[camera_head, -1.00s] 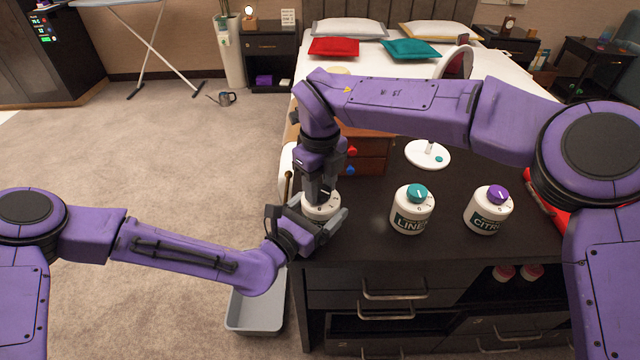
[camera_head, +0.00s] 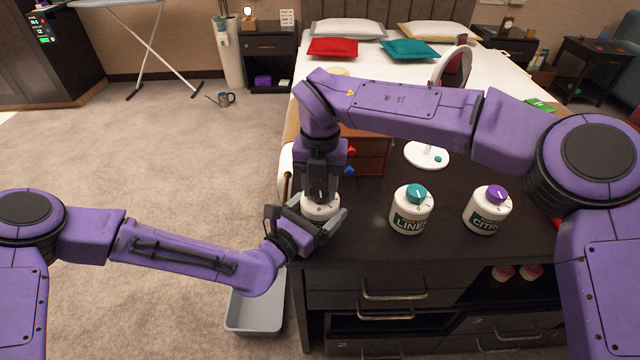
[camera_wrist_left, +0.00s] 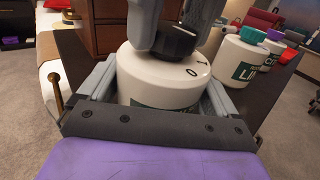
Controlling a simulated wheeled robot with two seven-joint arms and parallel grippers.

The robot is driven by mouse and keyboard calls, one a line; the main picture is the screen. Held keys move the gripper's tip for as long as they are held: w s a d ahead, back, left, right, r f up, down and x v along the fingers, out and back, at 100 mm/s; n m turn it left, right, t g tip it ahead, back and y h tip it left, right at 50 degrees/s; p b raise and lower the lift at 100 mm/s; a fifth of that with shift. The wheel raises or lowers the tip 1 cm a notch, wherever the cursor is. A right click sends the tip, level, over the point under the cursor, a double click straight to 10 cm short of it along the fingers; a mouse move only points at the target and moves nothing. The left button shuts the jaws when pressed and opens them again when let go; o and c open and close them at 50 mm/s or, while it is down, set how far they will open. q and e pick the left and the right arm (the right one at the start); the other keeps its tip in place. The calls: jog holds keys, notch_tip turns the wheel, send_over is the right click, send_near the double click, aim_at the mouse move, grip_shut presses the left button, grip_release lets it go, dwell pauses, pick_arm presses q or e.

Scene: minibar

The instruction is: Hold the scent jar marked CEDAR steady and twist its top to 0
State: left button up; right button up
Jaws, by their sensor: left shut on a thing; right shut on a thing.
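A white scent jar (camera_head: 319,207) stands at the left end of the dark cabinet top; it also shows in the left wrist view (camera_wrist_left: 160,82). Its label is mostly hidden, so I cannot read its name. My left gripper (camera_head: 318,226) is shut around the jar's body from the front. My right gripper (camera_head: 321,190) comes down from above and is shut on the jar's black knob (camera_wrist_left: 173,42). In the left wrist view the figures 1 and 0 show on the jar's top, in front of the knob; where the knob points is unclear.
The LINEN jar (camera_head: 411,212) with a teal knob and the CITRUS jar (camera_head: 488,212) with a purple knob stand to the right. A small wooden drawer box (camera_head: 370,155) and a round white mirror stand (camera_head: 427,155) are behind. The cabinet's front edge is close.

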aim_at(321, 190)
jog(key=shift+w+d+m, duration=0.1)
jog(key=shift+m, duration=0.9)
jog(key=o, duration=1.1)
jog(key=shift+r, duration=0.1)
notch_tip(321, 190, up, 12)
jog(key=shift+f, duration=0.1)
